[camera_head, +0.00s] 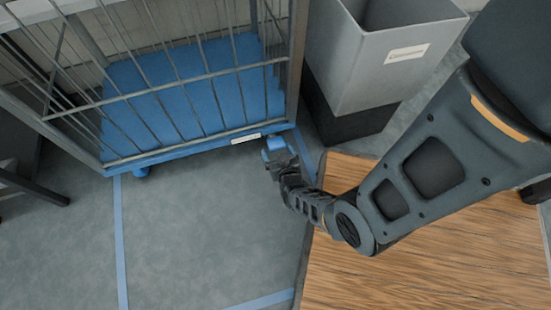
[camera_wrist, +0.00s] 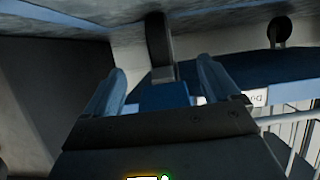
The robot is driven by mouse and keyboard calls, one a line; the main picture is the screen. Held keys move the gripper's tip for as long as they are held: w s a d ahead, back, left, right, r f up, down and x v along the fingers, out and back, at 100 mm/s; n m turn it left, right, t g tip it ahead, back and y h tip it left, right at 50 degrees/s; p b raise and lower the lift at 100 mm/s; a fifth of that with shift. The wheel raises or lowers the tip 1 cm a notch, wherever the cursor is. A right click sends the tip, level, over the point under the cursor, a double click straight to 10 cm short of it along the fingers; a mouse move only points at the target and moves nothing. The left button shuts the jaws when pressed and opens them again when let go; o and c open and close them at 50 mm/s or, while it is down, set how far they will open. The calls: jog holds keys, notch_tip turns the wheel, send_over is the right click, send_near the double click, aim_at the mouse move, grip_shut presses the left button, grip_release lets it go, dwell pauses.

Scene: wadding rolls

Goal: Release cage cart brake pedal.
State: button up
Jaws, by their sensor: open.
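The cage cart (camera_head: 200,140) has grey bars and a blue base, and stands at the upper left of the head view. A small blue part at its front right corner (camera_head: 275,143), likely the brake pedal, is partly covered by my gripper (camera_head: 281,160). In the wrist view, which looks tilted over, my gripper (camera_wrist: 162,85) has its two pale blue fingers apart. A dark caster wheel (camera_wrist: 158,38) and a blue piece below it (camera_wrist: 165,95) show between the fingers. I cannot tell whether the fingers touch the piece, or the pedal's exact position.
A grey bin (camera_head: 375,60) with a label stands on a black one (camera_head: 345,115) right of the cart. A wooden surface (camera_head: 420,255) lies below my arm. Blue tape (camera_head: 120,240) marks the open grey floor. Another wheel (camera_wrist: 280,32) shows in the wrist view.

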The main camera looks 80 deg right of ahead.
jog(key=s+a+r+n+t+y+p, duration=0.1)
jog(key=a+r+n+t+y+p, duration=0.1)
jog(key=a+r+p, duration=0.5)
jog(key=s+a+r+n+t+y+p, duration=0.1)
jog(key=a+r+n+t+p, duration=0.1)
jog(key=a+r+p, duration=0.5)
jog(key=shift+s+a+r+t+y+p, duration=0.25)
jog(key=shift+a+r, duration=1.25)
jog(key=shift+r, duration=2.1)
jog(key=shift+s+a+r+t+y+p, duration=0.2)
jog(key=shift+a+r, duration=1.25)
jog(key=shift+r, duration=2.1)
